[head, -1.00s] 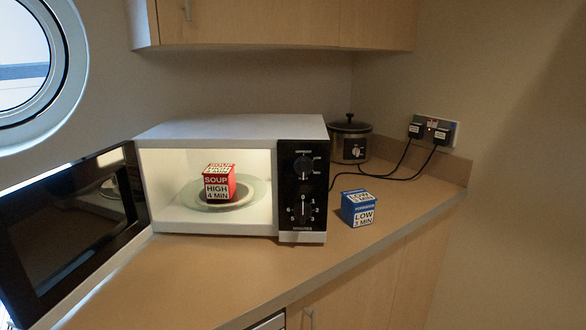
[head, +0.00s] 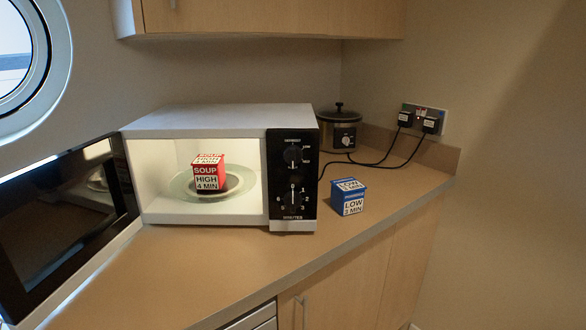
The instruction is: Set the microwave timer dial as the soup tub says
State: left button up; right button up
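The white microwave (head: 190,122) stands on the counter with its door (head: 55,225) swung open to the left and its inside lit. A red soup tub (head: 208,175) sits on a plate inside; its label reads "SOUP HIGH 4 MIN". The black control panel (head: 279,215) has a power dial (head: 292,155) above and a minutes timer dial (head: 292,196) below. The timer dial's mark seems to point up at 0. The power dial's exact setting is too small to tell. Neither of my grippers is in view.
A blue tub (head: 348,197) labelled "LOW", with minutes that look like 3, stands right of the microwave. A slow cooker (head: 339,130) stands behind, with cables running to a wall socket (head: 424,119). The wooden counter (head: 190,270) is clear in front.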

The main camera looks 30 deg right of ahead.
aim_at(292, 200)
jog(key=u, duration=1.6)
jog(key=k, duration=0.8)
jog(key=z, duration=1)
